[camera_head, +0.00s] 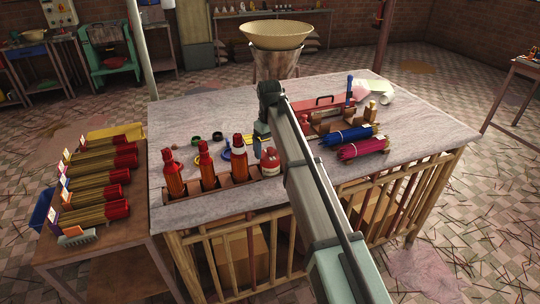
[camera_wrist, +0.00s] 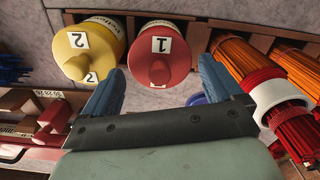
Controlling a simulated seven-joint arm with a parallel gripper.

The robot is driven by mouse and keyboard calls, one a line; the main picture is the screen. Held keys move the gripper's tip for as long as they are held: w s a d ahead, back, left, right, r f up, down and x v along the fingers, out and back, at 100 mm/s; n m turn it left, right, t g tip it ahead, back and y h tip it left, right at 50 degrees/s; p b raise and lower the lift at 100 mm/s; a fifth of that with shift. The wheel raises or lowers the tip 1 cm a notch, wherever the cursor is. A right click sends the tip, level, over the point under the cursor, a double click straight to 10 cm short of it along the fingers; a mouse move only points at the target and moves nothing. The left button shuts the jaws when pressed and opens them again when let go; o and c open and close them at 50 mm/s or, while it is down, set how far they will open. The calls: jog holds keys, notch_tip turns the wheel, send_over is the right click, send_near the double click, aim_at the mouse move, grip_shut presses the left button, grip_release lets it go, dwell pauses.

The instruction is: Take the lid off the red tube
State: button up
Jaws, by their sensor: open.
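The red tube's lid (camera_wrist: 160,55), marked 1, faces the wrist view with a round knob at its middle. The red tube (camera_head: 270,162) stands at the right end of a wooden rack in the head view, beside my arm. My gripper (camera_wrist: 162,66) is open and empty. Its two blue fingers show on either side of the red lid's near edge in the wrist view, apart from it as far as I can tell. In the head view my gripper (camera_head: 262,133) is above and behind the red tube, partly hidden by my own arm.
A yellow tube (camera_wrist: 90,48), marked 2, stands close beside the red one. The wooden rack (camera_head: 226,184) also holds orange holders with red tops. A red toolbox (camera_head: 318,103) and blue and magenta bundles (camera_head: 360,148) lie to the right. The front-left tabletop (camera_head: 170,215) is clear.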

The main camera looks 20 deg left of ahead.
jog(key=shift+f, duration=0.5)
jog(key=shift+c, duration=0.2)
jog(key=shift+s+f, duration=0.1)
jog(key=c, duration=0.7)
jog(key=shift+c, duration=0.3)
